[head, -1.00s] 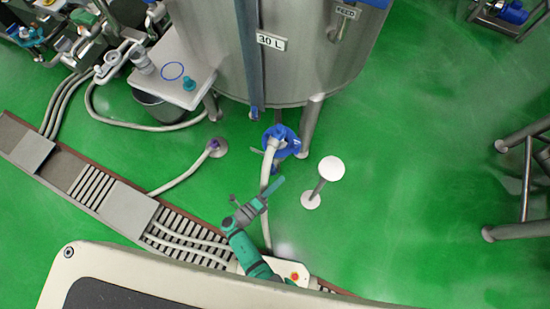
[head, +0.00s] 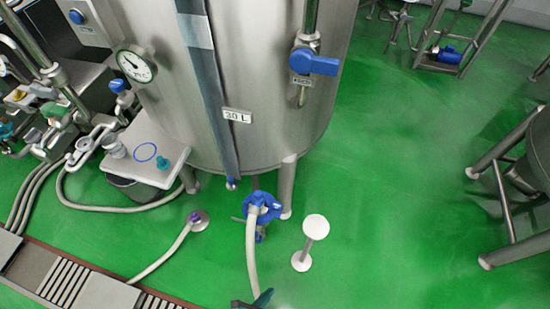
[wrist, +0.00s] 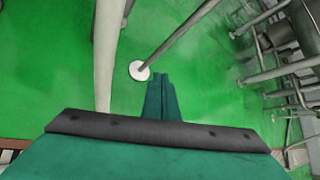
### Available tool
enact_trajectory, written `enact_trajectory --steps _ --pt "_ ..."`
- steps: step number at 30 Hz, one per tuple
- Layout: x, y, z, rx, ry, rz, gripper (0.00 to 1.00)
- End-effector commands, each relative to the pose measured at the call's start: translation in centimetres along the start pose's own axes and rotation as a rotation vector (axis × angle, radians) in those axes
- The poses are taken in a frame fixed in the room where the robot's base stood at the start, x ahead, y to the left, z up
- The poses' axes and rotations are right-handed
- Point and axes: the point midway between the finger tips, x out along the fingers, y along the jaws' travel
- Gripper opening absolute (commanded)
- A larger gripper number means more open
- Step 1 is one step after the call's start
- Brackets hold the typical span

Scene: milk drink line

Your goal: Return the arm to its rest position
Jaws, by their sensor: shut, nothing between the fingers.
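My gripper (wrist: 160,77) shows in the wrist view with its teal fingers together and nothing between them. It points out over the green floor. In the head view only the teal end of my gripper (head: 264,297) shows at the bottom edge, close to the lower end of a pale hose (head: 251,255). The rest of my arm is below the picture.
A steel tank (head: 265,110) on legs stands ahead, with a blue valve fitting (head: 262,207) at its underside. A small white round-topped stand (head: 315,227) is right of the hose. Steel frames (head: 506,200) stand far right. Green floor between is clear.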

Motion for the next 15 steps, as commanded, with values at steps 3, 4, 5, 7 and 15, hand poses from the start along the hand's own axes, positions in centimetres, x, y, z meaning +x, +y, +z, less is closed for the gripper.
enact_trajectory --steps 3,4,5,7,15 --pt "-1.8 -1.2 -2.8 0.386 0.149 0.107 0.0" --pt "-2.5 -1.3 -3.1 0.489 0.184 0.131 0.0" --pt "-3.1 -1.5 -3.4 0.592 0.218 0.153 0.0" --pt "-4.8 -1.9 -3.4 0.839 0.291 0.201 0.0" --pt "-12.6 -5.3 3.4 1.826 0.513 0.368 0.0"
